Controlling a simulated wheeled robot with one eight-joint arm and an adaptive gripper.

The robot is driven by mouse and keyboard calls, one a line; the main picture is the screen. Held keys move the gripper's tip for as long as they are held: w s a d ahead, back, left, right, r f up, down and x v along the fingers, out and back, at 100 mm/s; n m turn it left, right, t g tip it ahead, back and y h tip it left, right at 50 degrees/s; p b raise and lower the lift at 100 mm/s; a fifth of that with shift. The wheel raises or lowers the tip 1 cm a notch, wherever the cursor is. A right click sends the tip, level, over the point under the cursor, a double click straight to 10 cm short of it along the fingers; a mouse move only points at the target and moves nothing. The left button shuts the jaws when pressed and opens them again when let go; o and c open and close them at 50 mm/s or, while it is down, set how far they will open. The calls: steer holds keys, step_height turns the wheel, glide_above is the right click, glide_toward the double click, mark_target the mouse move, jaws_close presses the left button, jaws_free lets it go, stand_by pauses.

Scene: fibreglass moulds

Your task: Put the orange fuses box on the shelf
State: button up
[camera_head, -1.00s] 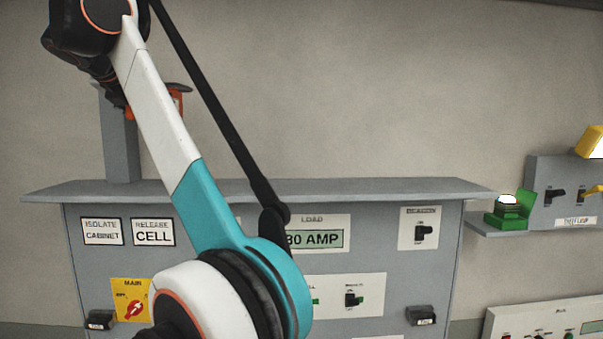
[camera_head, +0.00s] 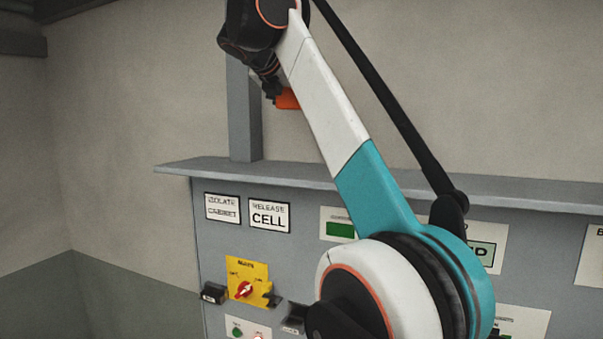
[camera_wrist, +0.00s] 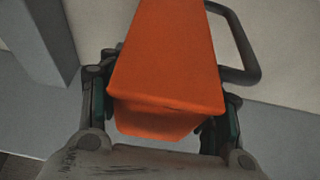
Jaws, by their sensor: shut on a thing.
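The orange fuses box (camera_wrist: 165,65) fills the middle of the wrist view, between the two fingers of my gripper (camera_wrist: 163,112). My gripper is shut on it. A dark loop like a handle shows at the box's right; I cannot tell if it belongs to the box. In the head view a small part of the orange box (camera_head: 287,99) shows below my gripper (camera_head: 271,93), above the grey ledge (camera_head: 290,176) on top of the panel cabinet. The arm hides part of the box there. I cannot tell which surface is the shelf.
A grey upright post (camera_head: 243,115) rises from the ledge close to the box. The cabinet front holds labels, a yellow main switch plate (camera_head: 247,281) and small black boxes. The ledge's left part looks bare. Wall stands behind.

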step_height(320, 180, down, 11)
steer(key=b, duration=0.4)
steer(key=shift+s+b, duration=0.15)
steer(key=shift+b, duration=0.25)
steer(key=shift+f, duration=2.3)
steer(key=o, duration=1.3)
steer(key=shift+f, duration=0.15)
steer(key=shift+r, duration=0.2)
